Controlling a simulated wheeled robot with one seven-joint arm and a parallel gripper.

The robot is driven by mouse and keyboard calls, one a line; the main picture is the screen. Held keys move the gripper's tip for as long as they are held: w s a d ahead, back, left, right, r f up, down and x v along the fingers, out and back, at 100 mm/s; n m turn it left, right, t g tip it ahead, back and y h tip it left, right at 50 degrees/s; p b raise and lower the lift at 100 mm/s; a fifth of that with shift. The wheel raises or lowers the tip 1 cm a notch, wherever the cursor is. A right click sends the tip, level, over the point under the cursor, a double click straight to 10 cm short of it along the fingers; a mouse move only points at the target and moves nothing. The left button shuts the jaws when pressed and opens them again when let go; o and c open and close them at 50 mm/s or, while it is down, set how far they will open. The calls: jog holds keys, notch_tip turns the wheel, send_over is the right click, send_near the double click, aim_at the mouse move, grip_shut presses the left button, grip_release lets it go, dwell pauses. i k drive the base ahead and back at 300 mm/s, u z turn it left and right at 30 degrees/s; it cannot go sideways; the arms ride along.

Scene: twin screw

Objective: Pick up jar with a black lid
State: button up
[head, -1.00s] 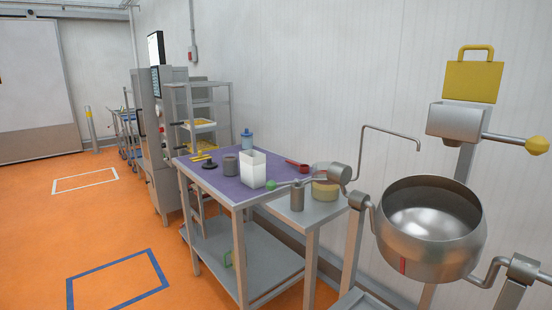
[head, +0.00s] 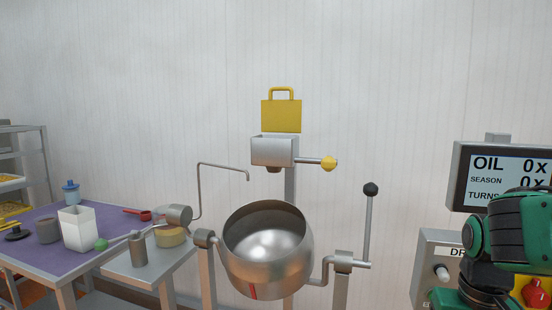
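I cannot make out a jar with a black lid for certain. On the purple-topped table at the left of the head view stands a dark grey cup-like container (head: 48,230). A flat black round piece with a knob (head: 17,234), like a lid, lies to its left. A blue jar with a blue top (head: 71,192) stands behind them. Part of my green and black arm (head: 518,232) shows at the right edge, far from that table. My gripper is not in view.
A white square container (head: 77,230) and a red scoop (head: 138,214) are on the purple table (head: 108,215). A steel tilting kettle (head: 268,255) with a crank stands in the middle. A display (head: 500,165) and a control panel (head: 437,262) are at the right.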

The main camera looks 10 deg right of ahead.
aim_at(47, 227)
jog(key=u, duration=2.85)
jog(key=i, duration=3.35)
